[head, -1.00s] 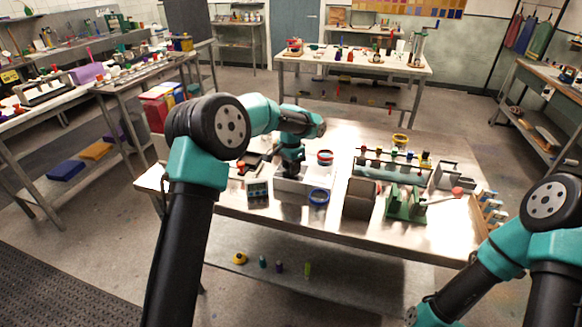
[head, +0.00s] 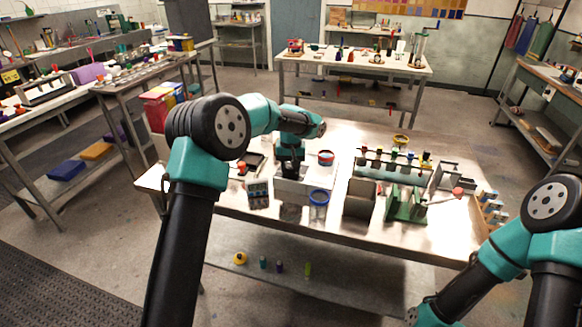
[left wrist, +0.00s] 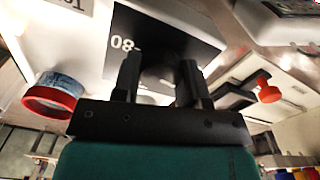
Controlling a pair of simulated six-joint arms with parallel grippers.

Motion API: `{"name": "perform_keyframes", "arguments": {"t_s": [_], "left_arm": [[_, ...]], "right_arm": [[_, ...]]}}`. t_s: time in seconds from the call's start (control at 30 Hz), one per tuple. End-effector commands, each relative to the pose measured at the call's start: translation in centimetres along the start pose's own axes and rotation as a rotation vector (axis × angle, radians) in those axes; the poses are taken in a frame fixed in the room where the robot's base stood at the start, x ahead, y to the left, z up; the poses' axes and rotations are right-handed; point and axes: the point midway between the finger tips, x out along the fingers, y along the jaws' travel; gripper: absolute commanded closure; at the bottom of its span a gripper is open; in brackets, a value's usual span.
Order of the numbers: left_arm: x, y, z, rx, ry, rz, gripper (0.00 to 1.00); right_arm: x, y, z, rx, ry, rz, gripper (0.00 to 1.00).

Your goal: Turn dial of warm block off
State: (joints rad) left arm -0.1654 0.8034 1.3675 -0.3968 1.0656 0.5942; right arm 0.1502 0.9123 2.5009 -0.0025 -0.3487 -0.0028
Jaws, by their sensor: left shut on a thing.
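The warm block (head: 290,188) is a pale box near the front left of the steel table in the head view. In the left wrist view its white face (left wrist: 75,35) carries a black panel (left wrist: 185,35) with "80" printed on it. A dark round dial (left wrist: 160,76) sits at that panel, mostly hidden by the fingers. My left gripper (head: 290,166) reaches down at the block. In the left wrist view my left gripper (left wrist: 160,80) is shut on the dial, one finger on each side. My right gripper is not shown; only my right arm shows at lower right.
A red-rimmed jar (left wrist: 50,96) stands close beside the block; it also shows in the head view (head: 325,158). A blue-rimmed jar (head: 319,198), a small grey device (head: 257,194) and a grey box (head: 360,200) stand nearby. A rack (head: 395,162) and a green stand (head: 405,205) are farther right.

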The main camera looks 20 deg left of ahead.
Motion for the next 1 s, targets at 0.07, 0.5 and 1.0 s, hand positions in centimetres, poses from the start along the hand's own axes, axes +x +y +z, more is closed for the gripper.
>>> {"name": "perform_keyframes", "arguments": {"t_s": [0.07, 0.5, 1.0], "left_arm": [[-0.05, -0.03, 0.0, -0.056, 0.0, 0.0, 0.84], [-0.05, -0.06, 0.01, -0.215, 0.0, 0.0, 0.84], [-0.04, -0.06, 0.0, -0.22, 0.0, 0.0, 0.49]], "right_arm": [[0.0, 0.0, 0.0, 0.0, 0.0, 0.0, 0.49], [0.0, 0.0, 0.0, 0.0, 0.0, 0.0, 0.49], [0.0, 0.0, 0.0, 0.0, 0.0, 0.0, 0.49]]}}
